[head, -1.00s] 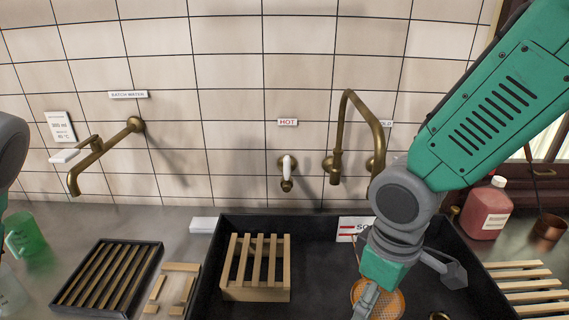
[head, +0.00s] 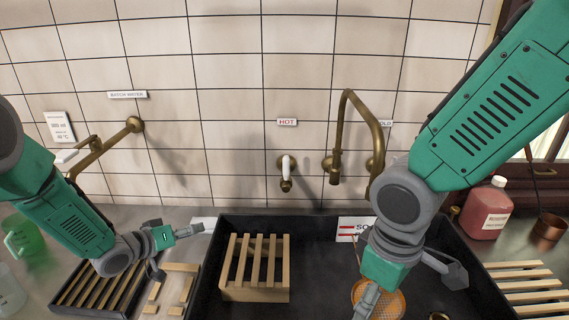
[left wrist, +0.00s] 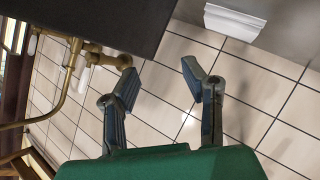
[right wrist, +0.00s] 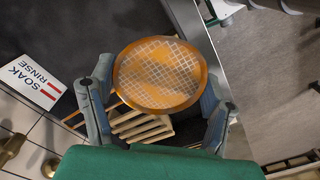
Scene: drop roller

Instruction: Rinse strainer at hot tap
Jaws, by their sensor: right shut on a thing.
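The strainer (head: 392,303), a round orange mesh disc, is over the right part of the black sink (head: 318,240). It fills the space between the fingers in the right wrist view (right wrist: 160,74). My right gripper (head: 410,286) is shut on it. The hot tap's white handle (head: 287,164) is on the wall under the red HOT label (head: 287,122). A brass gooseneck spout (head: 337,165) stands right of it.
A wooden rack (head: 255,290) stands in the sink's left part. A SOAK RINSE sign (head: 350,228) is at its back. A batch water spout (head: 105,147) is on the left wall. A red bottle (head: 484,210) and copper cup (head: 549,227) stand right.

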